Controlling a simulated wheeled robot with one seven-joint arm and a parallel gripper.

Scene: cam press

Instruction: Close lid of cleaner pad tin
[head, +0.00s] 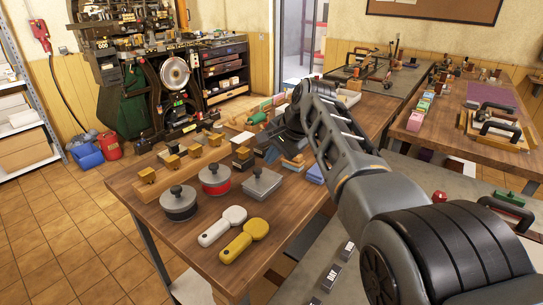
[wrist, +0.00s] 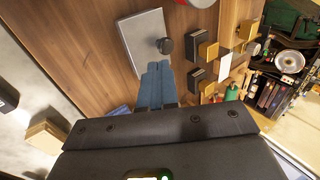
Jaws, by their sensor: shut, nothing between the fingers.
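A flat grey rectangular tin (head: 262,186) with a black knob lies on the wooden bench. I take it for the cleaner pad tin, but no label is readable. It also shows in the wrist view (wrist: 138,38), its knob near the right edge. I cannot tell whether its lid is fully down. My gripper (head: 270,157) is just behind the tin in the head view. In the wrist view, its blue-grey fingers (wrist: 156,68) are together and empty, their tips near the tin's edge below the knob. Whether they touch it is unclear.
A red-rimmed round tin (head: 214,181) and a dark round tin (head: 178,204) stand left of the grey tin. White (head: 222,226) and yellow (head: 244,241) paddle-shaped tools lie in front. Several brass-topped blocks (head: 172,163) stand behind. Bare wood shows at the bench's front left.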

